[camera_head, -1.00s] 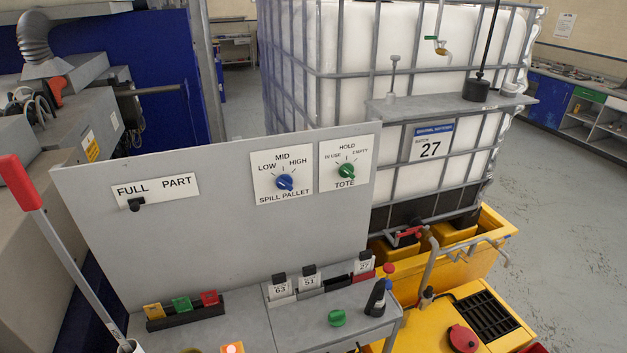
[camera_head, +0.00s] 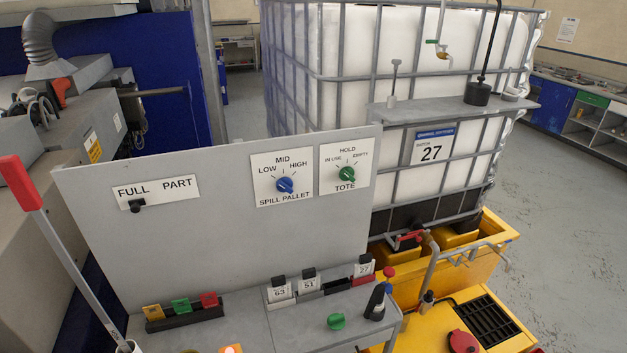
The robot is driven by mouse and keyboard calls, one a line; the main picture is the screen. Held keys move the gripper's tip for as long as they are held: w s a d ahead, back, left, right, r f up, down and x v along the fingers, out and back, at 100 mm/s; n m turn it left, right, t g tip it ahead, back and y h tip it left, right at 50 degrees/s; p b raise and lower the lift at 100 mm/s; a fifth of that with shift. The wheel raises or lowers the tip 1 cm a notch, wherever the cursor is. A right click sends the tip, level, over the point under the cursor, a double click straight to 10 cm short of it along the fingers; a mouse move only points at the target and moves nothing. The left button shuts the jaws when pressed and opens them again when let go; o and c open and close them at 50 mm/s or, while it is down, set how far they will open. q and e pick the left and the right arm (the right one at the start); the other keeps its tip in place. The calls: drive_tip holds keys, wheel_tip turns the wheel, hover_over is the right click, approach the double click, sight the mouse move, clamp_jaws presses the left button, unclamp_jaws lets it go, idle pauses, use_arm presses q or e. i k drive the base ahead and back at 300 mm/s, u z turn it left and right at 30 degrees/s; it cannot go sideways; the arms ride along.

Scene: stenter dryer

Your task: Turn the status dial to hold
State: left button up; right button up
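The dial marked TOTE, a green knob (camera_head: 347,174), is on a white plate (camera_head: 330,188) at the right end of the upright grey panel (camera_head: 190,235). Its marks read IN USE, HOLD and EMPTY, with HOLD at the top. The knob is too small to tell surely which mark it points at. A blue knob (camera_head: 285,185) on the SPILL PALLET plate, marked LOW, MID and HIGH, is just left of it. Neither of my grippers shows in the head view. Nothing covers the dials.
Below the panel, a grey ledge (camera_head: 240,333) holds coloured tags, numbered cards, a green cap (camera_head: 336,321) and a dark bottle (camera_head: 376,302). A caged white tote (camera_head: 350,50) stands behind. A red-ended pole (camera_head: 20,184) leans at left. The space before the dials is clear.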

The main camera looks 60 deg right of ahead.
sight(346, 174)
drive_tip(key=k, duration=0.7)
drive_tip(key=z, duration=1.1)
drive_tip(key=i, duration=0.4)
